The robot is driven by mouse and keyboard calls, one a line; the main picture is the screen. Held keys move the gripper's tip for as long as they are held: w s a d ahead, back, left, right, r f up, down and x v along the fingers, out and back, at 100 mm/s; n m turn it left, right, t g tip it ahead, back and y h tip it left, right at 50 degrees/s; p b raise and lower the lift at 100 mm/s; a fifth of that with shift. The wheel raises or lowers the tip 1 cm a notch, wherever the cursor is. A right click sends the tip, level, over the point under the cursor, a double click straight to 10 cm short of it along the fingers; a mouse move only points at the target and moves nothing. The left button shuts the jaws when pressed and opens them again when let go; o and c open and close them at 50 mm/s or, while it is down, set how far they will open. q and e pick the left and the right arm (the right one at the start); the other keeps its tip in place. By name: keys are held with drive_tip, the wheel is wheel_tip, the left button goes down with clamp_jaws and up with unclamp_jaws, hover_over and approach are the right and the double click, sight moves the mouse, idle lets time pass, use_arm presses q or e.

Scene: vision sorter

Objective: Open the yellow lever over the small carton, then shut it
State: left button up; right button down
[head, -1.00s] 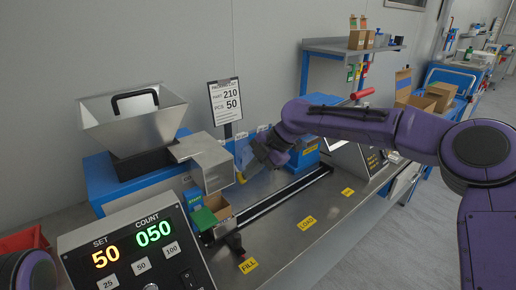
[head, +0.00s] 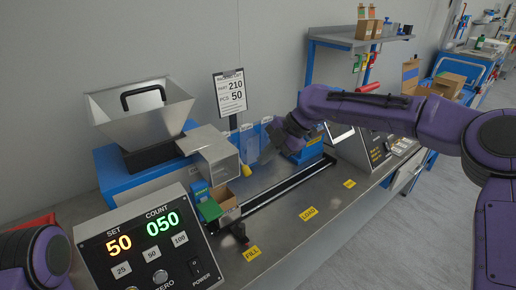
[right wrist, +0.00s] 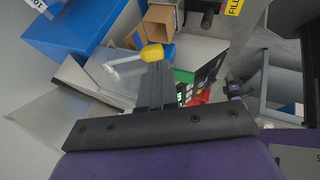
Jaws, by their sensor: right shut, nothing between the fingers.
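The yellow lever knob (head: 247,171) shows beside the grey metal chute (head: 214,150), above and to the right of the small brown carton (head: 226,201). In the right wrist view the knob (right wrist: 152,53) sits on a pale arm, right at my fingertips; I cannot tell whether they touch. My right gripper (head: 266,152) is shut and empty, with its fingers (right wrist: 156,72) pressed together. The open-topped carton stands below the chute, and also shows in the right wrist view (right wrist: 160,22). My left gripper is out of view; only part of that arm shows.
A counter panel (head: 150,246) reading 50 and 050 stands at the front left. A steel hopper (head: 139,115) sits on a blue housing behind it. A dark rail (head: 285,189) runs along the bench. The bench front by the LOAD label (head: 309,214) is clear.

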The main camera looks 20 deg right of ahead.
drive_tip(key=b+v, duration=0.1)
drive_tip(key=v, duration=0.9)
drive_tip(key=shift+s+f, duration=0.2)
drive_tip(key=shift+s, duration=0.2)
drive_tip(key=shift+f, duration=0.1)
